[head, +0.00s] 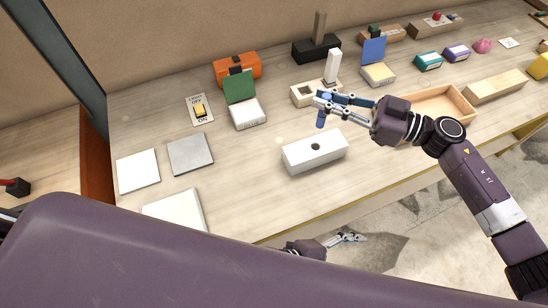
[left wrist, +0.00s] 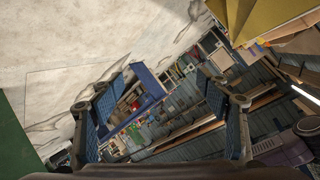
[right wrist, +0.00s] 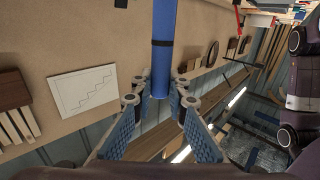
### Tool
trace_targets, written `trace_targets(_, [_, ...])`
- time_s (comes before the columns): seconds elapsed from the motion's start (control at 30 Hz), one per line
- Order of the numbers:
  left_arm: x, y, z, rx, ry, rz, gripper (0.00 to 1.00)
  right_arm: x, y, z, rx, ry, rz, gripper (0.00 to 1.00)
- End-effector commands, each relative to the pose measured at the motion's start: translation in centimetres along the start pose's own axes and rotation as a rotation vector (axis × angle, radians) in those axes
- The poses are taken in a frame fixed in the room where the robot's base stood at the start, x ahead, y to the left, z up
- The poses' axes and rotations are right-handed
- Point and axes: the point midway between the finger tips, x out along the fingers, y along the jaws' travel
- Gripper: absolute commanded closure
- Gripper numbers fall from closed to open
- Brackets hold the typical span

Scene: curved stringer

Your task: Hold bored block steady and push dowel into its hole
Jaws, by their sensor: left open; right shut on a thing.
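The white bored block (head: 300,159) lies on the bench in the head view, its dark round hole (head: 315,147) facing up. My right gripper (head: 320,102) is shut on the blue dowel (head: 320,122), above and behind the block. The dowel points down, apart from the block. In the right wrist view the dowel (right wrist: 163,50) stands between the fingers, with a dark band around it. My left gripper (head: 350,239) is open and empty, low beyond the bench's front edge. In the left wrist view its fingers (left wrist: 160,120) are wide apart with nothing between them.
A pale box with a square opening (head: 303,96) stands behind the block. A wooden tray (head: 462,103) is to the right. A light switch (head: 200,109), flat plates (head: 190,153) and a white slab (head: 172,212) lie left. The bench around the block is mostly clear.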

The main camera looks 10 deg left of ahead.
Motion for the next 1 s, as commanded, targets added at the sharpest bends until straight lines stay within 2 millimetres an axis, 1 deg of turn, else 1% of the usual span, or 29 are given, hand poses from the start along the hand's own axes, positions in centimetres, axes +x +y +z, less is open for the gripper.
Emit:
trace_targets(0.03, [-0.1,-2.1,-2.3,0.111,0.039,-0.031,0.30,0.0,0.0,0.0,0.000,0.000,0.000,1.00])
trace_targets(0.1, [-0.4,-4.9,-4.7,0.275,0.083,-0.096,0.30,0.0,0.0,0.0,0.000,0.000,0.000,1.00])
trace_targets(0.17, [-0.9,-7.0,-6.5,0.405,0.116,-0.153,0.30,0.0,0.0,0.0,0.000,0.000,0.000,1.00])
trace_targets(0.2, [-1.3,-8.3,-7.7,0.494,0.136,-0.192,0.30,0.0,0.0,0.0,0.000,0.000,0.000,1.00])
trace_targets(0.3, [-2.5,-11.3,-11.0,0.717,0.180,-0.289,0.30,0.0,0.0,0.0,0.000,0.000,0.000,1.00])
trace_targets(0.37, [-3.3,-12.9,-12.9,0.851,0.199,-0.347,0.30,0.0,0.0,0.0,0.000,0.000,0.000,1.00])
trace_targets(0.4, [-3.9,-13.8,-14.1,0.940,0.211,-0.385,0.30,0.0,0.0,0.0,0.000,0.000,0.000,1.00])
trace_targets(0.47, [-4.9,-15.1,-15.6,1.077,0.217,-0.441,0.30,0.0,0.0,0.0,0.000,0.000,0.000,1.00])
trace_targets(0.5, [-5.6,-16.1,-15.7,1.180,0.202,-0.474,0.30,0.0,0.0,0.0,0.000,0.000,0.000,1.00])
trace_targets(0.53, [-6.2,-17.1,-14.3,1.280,0.163,-0.487,0.30,0.0,0.0,0.0,0.000,0.000,0.000,1.00])
trace_targets(0.57, [-6.5,-17.7,-12.3,1.347,0.119,-0.481,0.30,0.0,0.0,0.0,0.000,0.000,0.000,1.00])
trace_targets(0.6, [-7.0,-18.3,-10.0,1.410,0.074,-0.468,0.30,0.0,0.0,0.0,0.000,0.000,0.000,1.00])
trace_targets(0.67, [-7.9,-19.3,-6.7,1.510,0.007,-0.445,0.30,0.0,0.0,0.0,0.000,0.000,0.000,1.00])
trace_targets(0.7, [-8.7,-19.9,-4.5,1.579,-0.036,-0.425,0.30,0.0,0.0,0.0,0.000,0.000,0.000,1.00])
trace_targets(0.77, [-10.0,-20.9,-1.3,1.685,-0.098,-0.389,0.30,0.0,0.0,0.0,0.000,0.000,0.000,1.00])
trace_targets(0.8, [-10.9,-21.4,0.9,1.753,-0.137,-0.359,0.30,0.0,0.0,0.0,0.000,0.000,0.000,1.00])
trace_targets(0.87, [-12.5,-22.2,3.9,1.855,-0.191,-0.310,0.30,0.0,0.0,0.0,0.000,0.000,0.000,1.00])
trace_targets(0.9, [-13.6,-22.7,5.8,1.921,-0.224,-0.275,0.30,0.0,0.0,0.0,0.000,0.000,0.000,1.00])
trace_targets(1.0, [-16.2,-23.7,9.9,2.064,-0.289,-0.186,0.30,0.0,0.0,0.0,0.000,0.000,0.000,1.00])
